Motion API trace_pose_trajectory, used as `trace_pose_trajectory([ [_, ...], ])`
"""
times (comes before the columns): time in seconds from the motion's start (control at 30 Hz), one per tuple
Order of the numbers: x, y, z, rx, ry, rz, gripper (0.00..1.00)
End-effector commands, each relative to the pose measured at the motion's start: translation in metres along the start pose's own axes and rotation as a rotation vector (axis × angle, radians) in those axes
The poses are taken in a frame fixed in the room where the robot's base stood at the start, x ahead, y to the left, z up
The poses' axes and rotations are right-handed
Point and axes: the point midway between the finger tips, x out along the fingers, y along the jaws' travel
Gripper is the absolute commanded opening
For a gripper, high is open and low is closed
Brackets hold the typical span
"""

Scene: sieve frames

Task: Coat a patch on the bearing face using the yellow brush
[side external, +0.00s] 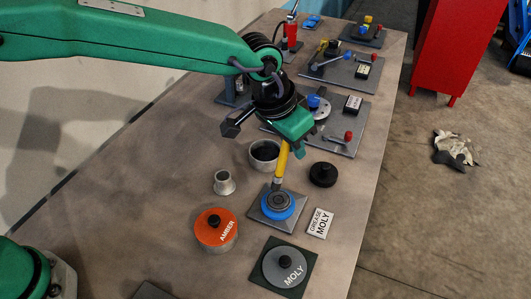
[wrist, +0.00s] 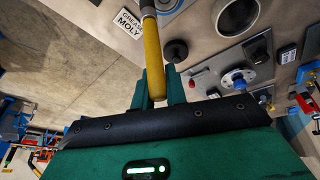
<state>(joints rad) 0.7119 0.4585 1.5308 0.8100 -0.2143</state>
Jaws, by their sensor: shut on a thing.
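The yellow brush (side external: 282,163) is held in my gripper (side external: 291,146), tip down. In the wrist view the yellow handle (wrist: 152,50) runs up between the green fingers (wrist: 157,88). The bearing (side external: 278,204) has a blue ring and a grey centre and sits on a square grey plate (side external: 261,213). The brush's lower end is at the bearing's far side in the side view; I cannot tell whether it touches. In the wrist view only a blue edge of the bearing shows at the top. A card (side external: 319,223) reads GREASE MOLY.
An open pot (side external: 253,161) stands behind the bearing, its black lid (side external: 323,174) to the right. An orange-lidded AMBER pot (side external: 215,228), a closed MOLY pot (side external: 284,267) and a small metal funnel-like piece (side external: 224,183) stand around. Plates with levers (side external: 340,132) are further back.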

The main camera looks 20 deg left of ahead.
Motion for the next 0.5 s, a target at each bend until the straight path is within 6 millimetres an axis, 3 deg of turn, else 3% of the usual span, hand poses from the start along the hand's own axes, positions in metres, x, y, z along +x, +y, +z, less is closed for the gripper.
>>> trace_pose_trajectory([
  [0.27, 0.006, 0.000, 0.002, 0.000, -0.003, 0.000, 0.00],
  [0.5, 0.025, -0.001, 0.009, 0.000, -0.003, 0.000, 0.00],
])
